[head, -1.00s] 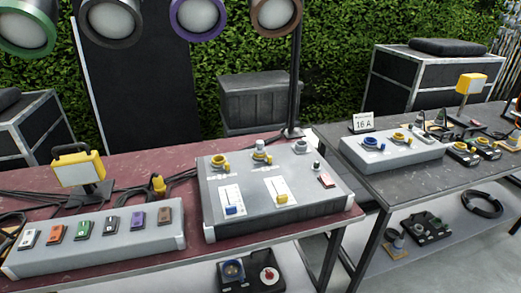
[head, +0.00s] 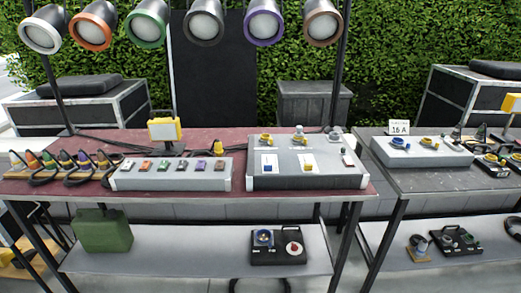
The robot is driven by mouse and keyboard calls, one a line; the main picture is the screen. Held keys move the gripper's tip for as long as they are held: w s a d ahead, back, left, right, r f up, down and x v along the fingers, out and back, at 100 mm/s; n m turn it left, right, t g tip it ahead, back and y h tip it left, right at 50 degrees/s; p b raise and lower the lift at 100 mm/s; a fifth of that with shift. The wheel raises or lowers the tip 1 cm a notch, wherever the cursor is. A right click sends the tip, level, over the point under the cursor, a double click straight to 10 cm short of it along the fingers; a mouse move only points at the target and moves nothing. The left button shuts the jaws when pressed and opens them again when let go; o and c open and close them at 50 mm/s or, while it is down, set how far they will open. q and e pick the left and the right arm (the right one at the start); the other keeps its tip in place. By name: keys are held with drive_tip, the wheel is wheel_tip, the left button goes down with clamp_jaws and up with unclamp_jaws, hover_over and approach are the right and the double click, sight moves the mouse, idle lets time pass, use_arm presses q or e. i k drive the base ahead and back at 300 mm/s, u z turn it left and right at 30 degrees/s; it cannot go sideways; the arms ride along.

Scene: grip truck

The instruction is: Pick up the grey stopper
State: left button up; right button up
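I cannot tell for certain which thing is the grey stopper. Small grey round pieces sit on top of the large grey control box (head: 305,182): one grey piece (head: 299,132) in the middle of its back row and another grey piece (head: 335,134) at the right end. A yellow round piece (head: 265,139) stands at the left end of that row. Neither of my grippers shows in the head view.
The red-topped table (head: 120,143) also holds a box of coloured switches (head: 172,180), a yellow work lamp (head: 165,131) and several cone-like plugs with black cables at left. A dark table (head: 490,185) stands at right. A green case (head: 102,231) sits on the lower shelf (head: 200,250).

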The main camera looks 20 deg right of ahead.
sight(298, 129)
drive_tip(key=z, duration=1.1)
drive_tip(key=i, duration=0.85)
drive_tip(key=u, duration=0.05)
